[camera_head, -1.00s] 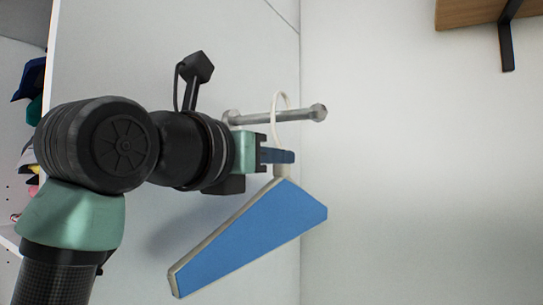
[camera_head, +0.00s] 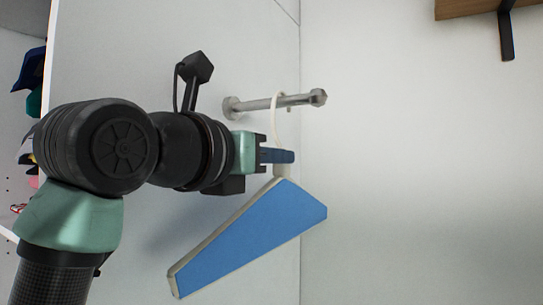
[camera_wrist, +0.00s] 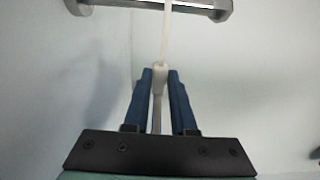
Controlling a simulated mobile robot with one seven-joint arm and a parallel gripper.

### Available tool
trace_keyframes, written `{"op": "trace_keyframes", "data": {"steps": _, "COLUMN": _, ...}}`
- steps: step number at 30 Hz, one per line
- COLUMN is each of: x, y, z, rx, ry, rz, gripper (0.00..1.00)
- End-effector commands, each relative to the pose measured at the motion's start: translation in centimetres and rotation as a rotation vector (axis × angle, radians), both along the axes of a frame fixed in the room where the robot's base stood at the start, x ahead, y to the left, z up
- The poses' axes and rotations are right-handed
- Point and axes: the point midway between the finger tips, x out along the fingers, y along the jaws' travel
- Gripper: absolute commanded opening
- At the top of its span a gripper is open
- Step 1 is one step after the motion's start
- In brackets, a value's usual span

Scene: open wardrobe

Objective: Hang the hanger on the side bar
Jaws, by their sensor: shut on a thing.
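The blue hanger (camera_head: 253,236) with a pale edge is held below the side bar (camera_head: 300,99), its body tilted down to the left. Its white hook (camera_head: 274,119) rises to the bar and overlaps it in the head view; whether it bears on the bar cannot be told. My gripper (camera_head: 291,156) is shut on the hanger's neck, just under the bar. In the wrist view, my gripper's blue fingers (camera_wrist: 160,95) pinch the pale neck. The hook (camera_wrist: 167,35) runs up to the grey bar (camera_wrist: 190,5), its top out of frame.
The bar is fixed to the white wardrobe panel (camera_head: 110,50). Several coloured items (camera_head: 30,75) sit on shelves at the far left. A wooden shelf (camera_head: 465,8) with a black bracket (camera_head: 506,35) is at the upper right. The wall right of the hanger is clear.

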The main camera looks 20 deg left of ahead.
Motion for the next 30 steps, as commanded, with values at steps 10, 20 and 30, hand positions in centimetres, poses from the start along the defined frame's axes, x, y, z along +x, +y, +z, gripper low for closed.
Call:
{"op": "trace_keyframes", "data": {"steps": 10, "x": 0.01, "y": 0.0, "z": -0.55, "rx": 0.0, "ry": 0.001, "rz": 0.0, "gripper": 0.0}}
{"op": "trace_keyframes", "data": {"steps": 20, "x": 0.02, "y": -0.01, "z": -0.58, "rx": 0.001, "ry": 0.003, "rz": 0.0, "gripper": 0.59}}
{"op": "trace_keyframes", "data": {"steps": 30, "x": 0.01, "y": 0.09, "z": -0.49, "rx": 0.0, "ry": 0.001, "rz": -0.001, "gripper": 0.59}}
